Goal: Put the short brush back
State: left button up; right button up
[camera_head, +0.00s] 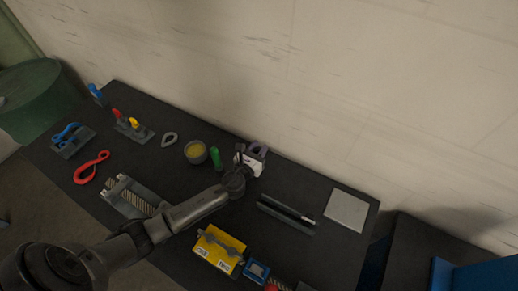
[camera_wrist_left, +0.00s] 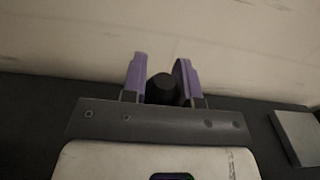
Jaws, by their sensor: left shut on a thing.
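My left gripper (camera_head: 258,149) is over the back middle of the dark table, close to the wall side. In the left wrist view its two purple fingers (camera_wrist_left: 161,80) are shut on a dark, round-ended thing, probably the short brush (camera_wrist_left: 163,89). Only its end shows between the fingers; the rest is hidden. In the head view the gripper body hides it. A dark narrow holder (camera_head: 287,215) with a long dark rod with a light tip lies to the right of the gripper. My right gripper is not in view.
Just left of the gripper stand a green-handled thing (camera_head: 216,157) and a round pot (camera_head: 196,152) with yellow inside. A yellow box (camera_head: 218,250) and a blue box (camera_head: 256,270) are at the front. A grey square plate (camera_head: 346,210) lies at the right. The wall is close behind.

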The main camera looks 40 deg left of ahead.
pick_arm(q)
jog(key=shift+f, duration=0.1)
jog(key=shift+f, duration=0.15)
jog(key=o, duration=0.9)
jog(key=shift+r, duration=0.45)
jog(key=s, duration=0.3)
jog(key=shift+d+f, duration=0.25)
jog(key=shift+s+d, duration=0.1)
jog(key=shift+s, duration=0.35)
